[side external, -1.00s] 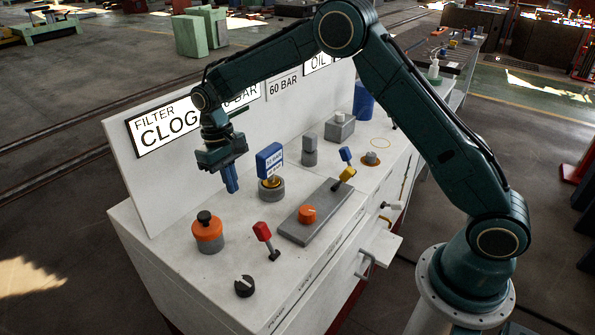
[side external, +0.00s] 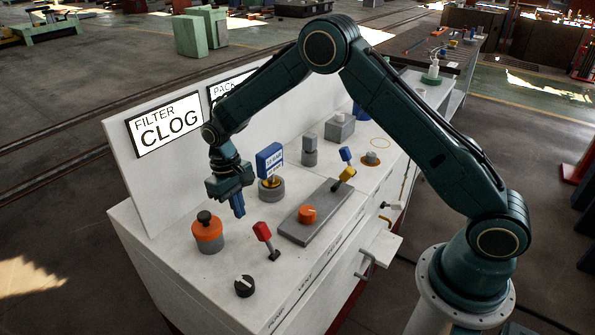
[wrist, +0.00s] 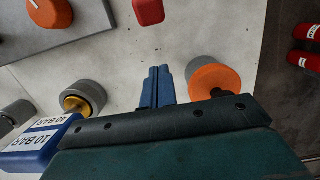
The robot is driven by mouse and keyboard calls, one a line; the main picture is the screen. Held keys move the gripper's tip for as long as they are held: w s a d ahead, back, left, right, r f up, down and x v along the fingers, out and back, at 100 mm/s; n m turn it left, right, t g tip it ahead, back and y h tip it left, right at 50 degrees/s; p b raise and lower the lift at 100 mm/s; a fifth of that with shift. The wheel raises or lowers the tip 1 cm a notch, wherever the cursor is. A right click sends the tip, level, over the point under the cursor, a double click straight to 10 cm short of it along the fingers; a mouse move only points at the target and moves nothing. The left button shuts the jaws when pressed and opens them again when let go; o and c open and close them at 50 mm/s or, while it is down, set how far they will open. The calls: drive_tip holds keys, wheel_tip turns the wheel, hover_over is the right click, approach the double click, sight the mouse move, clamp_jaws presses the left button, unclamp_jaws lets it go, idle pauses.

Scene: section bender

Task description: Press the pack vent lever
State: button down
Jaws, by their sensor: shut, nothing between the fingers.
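A red-handled lever (side external: 263,233) stands tilted on the white bench top, and its red handle also shows at the top of the wrist view (wrist: 149,11). It looks like a vent lever, but the labels on the bench edge are too small to read surely. My gripper (side external: 238,207) is shut and empty, with its blue fingers pointing down above the bench. It is behind and left of the red lever, apart from it, between the orange-collared knob and the blue-tagged gauge. The closed fingers also show in the wrist view (wrist: 158,74).
An orange-collared cylinder with a black knob (side external: 207,232) stands left of my gripper. A blue-tagged gauge (side external: 270,165) stands close on the right.

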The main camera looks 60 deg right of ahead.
sight(267, 240)
drive_tip(key=shift+s+f, duration=0.2)
drive_tip(key=shift+f, duration=0.95)
drive_tip(key=shift+s+r, duration=0.45)
drive_tip(key=shift+s, duration=0.45)
drive_tip(key=shift+s+r, duration=0.4)
drive_tip(key=shift+s, duration=0.45)
